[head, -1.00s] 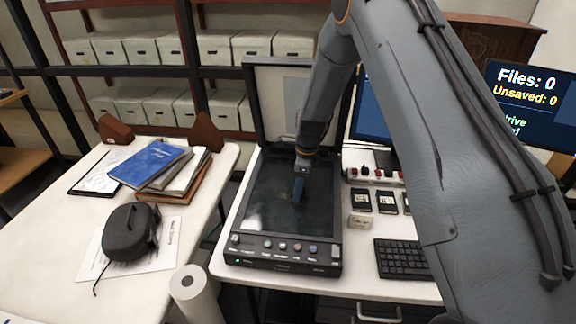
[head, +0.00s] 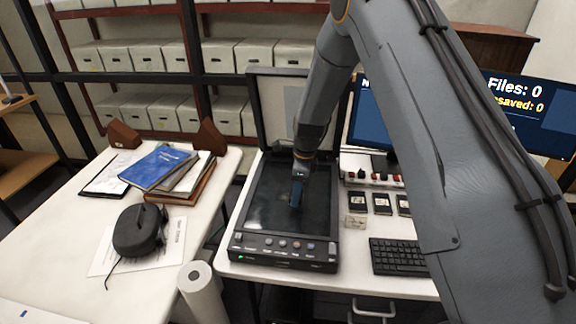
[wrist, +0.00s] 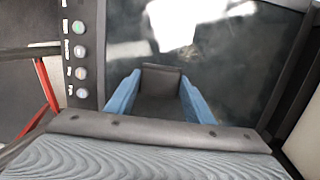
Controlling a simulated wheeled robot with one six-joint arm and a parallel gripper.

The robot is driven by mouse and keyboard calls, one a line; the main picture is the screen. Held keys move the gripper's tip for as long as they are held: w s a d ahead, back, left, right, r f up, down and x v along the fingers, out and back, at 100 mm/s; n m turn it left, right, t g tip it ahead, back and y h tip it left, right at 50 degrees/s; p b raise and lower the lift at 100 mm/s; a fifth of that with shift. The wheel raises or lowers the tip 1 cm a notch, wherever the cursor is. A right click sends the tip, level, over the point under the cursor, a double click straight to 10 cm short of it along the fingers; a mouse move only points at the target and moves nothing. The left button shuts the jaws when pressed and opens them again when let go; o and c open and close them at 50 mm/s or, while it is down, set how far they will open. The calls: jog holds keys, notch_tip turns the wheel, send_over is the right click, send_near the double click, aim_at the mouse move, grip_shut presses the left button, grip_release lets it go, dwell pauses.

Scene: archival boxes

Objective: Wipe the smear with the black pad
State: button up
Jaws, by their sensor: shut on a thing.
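My gripper (head: 297,194) reaches down over the dark glass of the open flatbed scanner (head: 262,222). In the wrist view, its two blue fingers (wrist: 160,84) are shut on a dark block, the black pad (wrist: 161,79), held between them. The pad is low over the glass; I cannot tell whether it touches. In the wrist view the glass shows bright white reflections and a cloudy grey haze. I cannot tell the smear apart from these. In the head view no clear smear shows, and my gripper hides part of the glass.
The scanner's raised lid (head: 276,115) stands behind the glass, and its button panel (head: 283,248) runs along the front. Small black cartridges (head: 382,203) and a keyboard (head: 399,256) lie to the right. A left table holds a blue book (head: 157,167) and a black case (head: 139,230).

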jog(key=shift+r+p, duration=0.9)
jog(key=shift+r, duration=1.15)
